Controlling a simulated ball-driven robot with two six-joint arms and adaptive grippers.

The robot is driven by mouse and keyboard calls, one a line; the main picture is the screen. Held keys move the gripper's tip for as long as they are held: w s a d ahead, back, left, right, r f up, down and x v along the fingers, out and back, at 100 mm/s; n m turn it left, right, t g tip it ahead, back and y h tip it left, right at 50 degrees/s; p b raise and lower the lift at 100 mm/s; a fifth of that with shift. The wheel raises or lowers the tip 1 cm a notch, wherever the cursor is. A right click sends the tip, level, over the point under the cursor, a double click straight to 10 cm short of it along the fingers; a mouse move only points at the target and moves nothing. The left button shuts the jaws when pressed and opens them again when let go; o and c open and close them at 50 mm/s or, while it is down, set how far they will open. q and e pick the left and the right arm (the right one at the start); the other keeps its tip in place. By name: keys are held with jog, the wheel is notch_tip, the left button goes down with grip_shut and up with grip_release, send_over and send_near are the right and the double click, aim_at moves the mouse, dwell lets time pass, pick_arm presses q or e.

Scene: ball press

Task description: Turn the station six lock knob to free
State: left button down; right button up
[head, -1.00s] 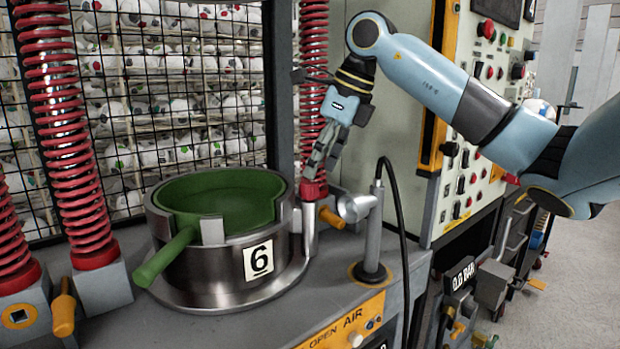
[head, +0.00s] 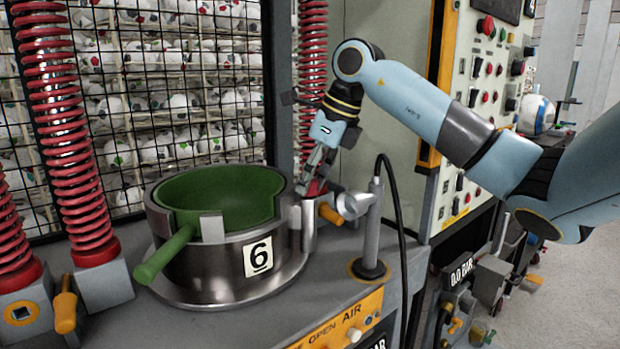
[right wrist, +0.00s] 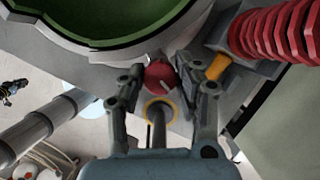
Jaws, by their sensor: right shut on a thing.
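The station six mould (head: 220,255) is a round metal pot with a "6" label (head: 258,256) and a green bowl-shaped inside with a green handle (head: 165,257). The lock knob (right wrist: 160,75) is a small red round knob beside the mould's rim, with a pale mark line on its top in the right wrist view. My right gripper (head: 309,184) reaches down to it from above. In the right wrist view its two fingers (right wrist: 158,86) stand on either side of the knob, shut on it. In the head view the fingers mostly hide the knob. My left gripper is not in view.
A metal post (head: 371,235) with a side nozzle and a black hose stands close right of the knob. Red springs (head: 65,140) rise at the left, another (head: 313,80) behind the gripper. A wire cage of balls (head: 150,100) fills the back. A control panel (head: 480,100) is at right.

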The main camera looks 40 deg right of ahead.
jog(key=shift+f+b, duration=0.1)
jog(key=shift+b, duration=0.2)
grip_shut()
jog(key=n+b, duration=0.2)
jog(key=shift+d+f+n+y, duration=0.1)
jog(key=shift+f+n+y, duration=0.05)
jog(key=shift+n+y, duration=0.2)
jog(key=shift+r+n+g+y+b, duration=0.2)
jog(key=shift+n+g+y+b, duration=0.25)
jog(key=shift+n, duration=0.5)
jog(key=o, duration=1.1)
grip_release()
jog(key=shift+c, duration=0.2)
